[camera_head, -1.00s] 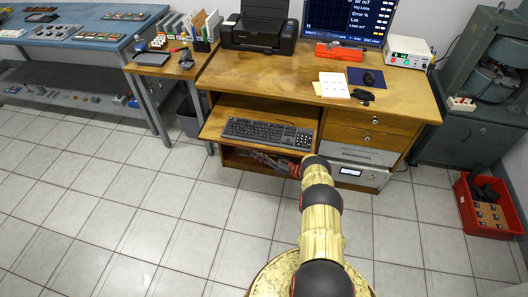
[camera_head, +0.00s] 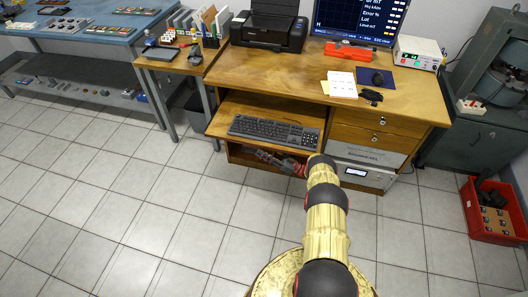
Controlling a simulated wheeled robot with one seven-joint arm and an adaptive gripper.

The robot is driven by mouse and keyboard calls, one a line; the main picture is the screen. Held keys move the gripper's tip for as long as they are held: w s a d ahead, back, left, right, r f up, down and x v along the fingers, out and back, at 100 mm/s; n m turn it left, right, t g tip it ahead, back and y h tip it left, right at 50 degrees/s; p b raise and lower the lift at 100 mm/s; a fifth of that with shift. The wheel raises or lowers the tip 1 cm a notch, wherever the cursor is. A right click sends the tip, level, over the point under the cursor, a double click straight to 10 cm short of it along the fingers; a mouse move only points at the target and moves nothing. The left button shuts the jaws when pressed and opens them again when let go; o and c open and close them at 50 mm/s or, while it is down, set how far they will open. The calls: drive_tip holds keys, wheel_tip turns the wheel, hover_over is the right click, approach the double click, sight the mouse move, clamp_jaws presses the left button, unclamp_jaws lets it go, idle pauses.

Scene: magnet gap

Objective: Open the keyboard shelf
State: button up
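The keyboard shelf (camera_head: 222,127) is a wooden board under the desk's left half. It stands out past the desktop's front edge. A black keyboard (camera_head: 275,131) lies on it. My gripper (camera_head: 268,157) is low at the shelf's front edge, right of its middle, in front of the dark space below the shelf. The fingers are small and partly hidden, so I cannot tell whether they touch the shelf or are open or shut. My arm reaches up to it from the bottom of the view.
The wooden desk (camera_head: 300,75) carries a printer (camera_head: 270,28), a monitor and a white device. Drawers (camera_head: 375,121) are right of the shelf. A red crate (camera_head: 492,210) is on the floor at right. A side table (camera_head: 178,62) stands at left. The floor at left is clear.

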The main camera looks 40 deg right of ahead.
drive_tip(key=shift+s, duration=0.1)
drive_tip(key=v, duration=1.2)
drive_tip(key=shift+d, duration=0.1)
